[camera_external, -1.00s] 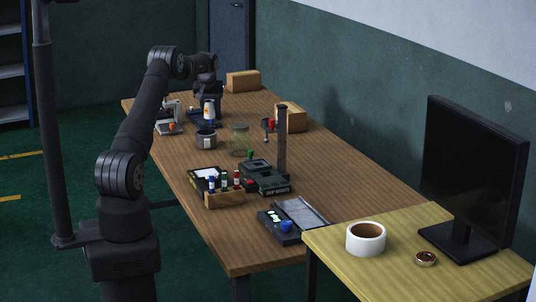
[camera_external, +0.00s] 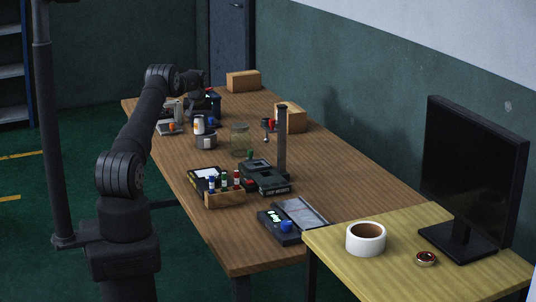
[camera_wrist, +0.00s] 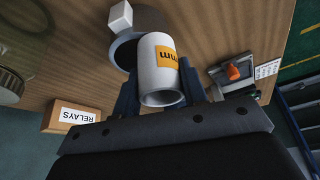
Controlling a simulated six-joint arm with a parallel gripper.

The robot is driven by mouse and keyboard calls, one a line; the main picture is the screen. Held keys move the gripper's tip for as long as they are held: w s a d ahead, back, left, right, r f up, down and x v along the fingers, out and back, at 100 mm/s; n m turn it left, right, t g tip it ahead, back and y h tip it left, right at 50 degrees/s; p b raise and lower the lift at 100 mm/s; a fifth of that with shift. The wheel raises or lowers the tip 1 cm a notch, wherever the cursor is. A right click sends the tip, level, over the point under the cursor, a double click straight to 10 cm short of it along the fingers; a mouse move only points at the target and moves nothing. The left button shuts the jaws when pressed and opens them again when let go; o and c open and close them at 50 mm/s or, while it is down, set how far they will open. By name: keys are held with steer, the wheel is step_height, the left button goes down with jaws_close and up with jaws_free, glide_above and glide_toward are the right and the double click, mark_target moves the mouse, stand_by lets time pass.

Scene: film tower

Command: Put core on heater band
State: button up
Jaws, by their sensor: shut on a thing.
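The core is a white cylinder with an orange label (camera_wrist: 160,62), and it also shows in the external view (camera_external: 199,124). My gripper (camera_wrist: 161,92) is shut on it, with one dark finger on each side. The heater band is a grey ring with a small white block on its side (camera_external: 206,141). In the wrist view the heater band (camera_wrist: 128,50) is partly hidden behind the core. In the external view the core's lower end is at the band's top left rim. I cannot tell whether they touch.
A glass jar (camera_external: 240,139) stands right of the band. A small device with an orange knob (camera_wrist: 231,72) is on the other side. A box marked RELAYS (camera_wrist: 73,118) shows in the wrist view. A dark post (camera_external: 282,140) stands further right on the table.

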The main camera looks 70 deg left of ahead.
steer(key=shift+f, duration=0.1)
steer(key=o, duration=1)
steer(key=shift+c, duration=0.2)
steer(key=shift+r, duration=0.3)
steer(key=v, duration=1.1)
steer(key=shift+d+r, duration=0.2)
steer(key=shift+r, duration=0.1)
steer(key=shift+f, duration=0.15)
steer(key=x, duration=1.2)
steer(key=shift+s+f, duration=0.1)
steer(key=shift+f, duration=0.05)
steer(key=shift+r, duration=0.2)
steer(key=shift+r, duration=0.1)
